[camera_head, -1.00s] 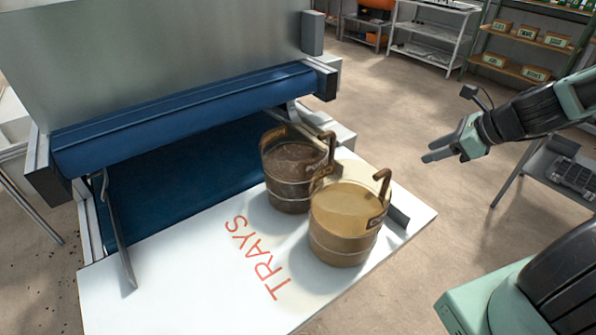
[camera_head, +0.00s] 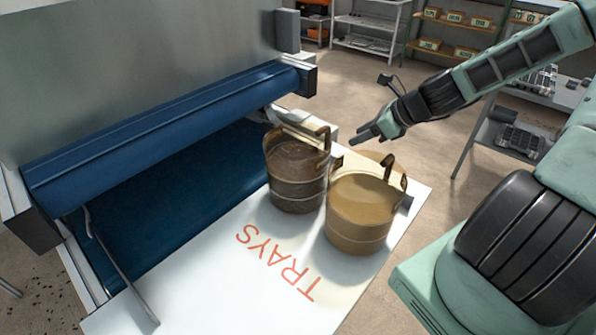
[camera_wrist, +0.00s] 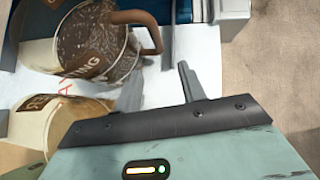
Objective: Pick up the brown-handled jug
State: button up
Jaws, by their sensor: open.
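Two round, bucket-like jugs stand upright close together on the white board. The dark brown jug (camera_head: 296,192) is at the back left and has dark contents and an upright brown handle (camera_head: 324,138). The tan jug (camera_head: 357,236) is in front and to its right, also with a brown handle (camera_head: 388,166). My gripper (camera_head: 358,134) is open and empty, to the right of the dark jug and behind the tan one, touching neither. In the wrist view, my fingers (camera_wrist: 160,86) point toward the dark jug (camera_wrist: 90,42) and its handle (camera_wrist: 150,32); the tan jug (camera_wrist: 60,128) is partly hidden.
The white board (camera_head: 225,290) carries red TRAYS lettering, and its front part is clear. A blue roller and belt (camera_head: 170,200) run along the left under a metal housing (camera_head: 130,60). Shelves (camera_head: 445,50) stand at the back, and a grey table (camera_head: 515,140) is to the right.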

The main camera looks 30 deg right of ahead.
jog(key=x, duration=1.1)
jog(key=shift+w+a+p, duration=0.35)
jog(key=shift+p, duration=0.05)
jog(key=shift+w+a+f, duration=0.1)
jog(key=shift+w+f, duration=0.15)
jog(key=shift+f, duration=0.1)
grip_shut()
jog(key=shift+r, duration=0.1)
dwell(0.5)
